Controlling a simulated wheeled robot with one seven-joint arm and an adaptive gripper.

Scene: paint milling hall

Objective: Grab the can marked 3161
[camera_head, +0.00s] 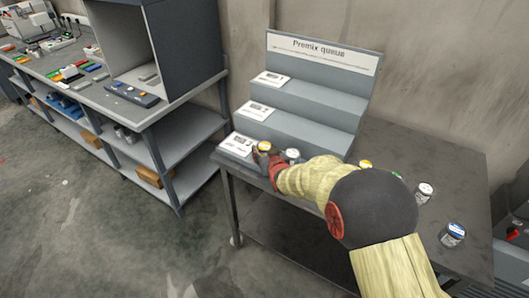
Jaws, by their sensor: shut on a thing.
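My gripper (268,160) is at the left front of the dark table, at the foot of the stepped rack. It is shut on a small can with a yellow lid (264,146), which looks upright by the lowest label card. A can with a white lid (292,154) stands just right of the gripper. My arm reaches in from the lower right and hides part of the table. No can number, including 3161, is legible. I cannot tell whether the held can touches the surface.
The grey stepped rack (318,100) is headed "Premix queue" and has label cards on its left. More cans stand to the right, including a white-lidded one (425,190) and a blue-lidded one (454,232). A cluttered workbench (95,95) stands at left, across open floor.

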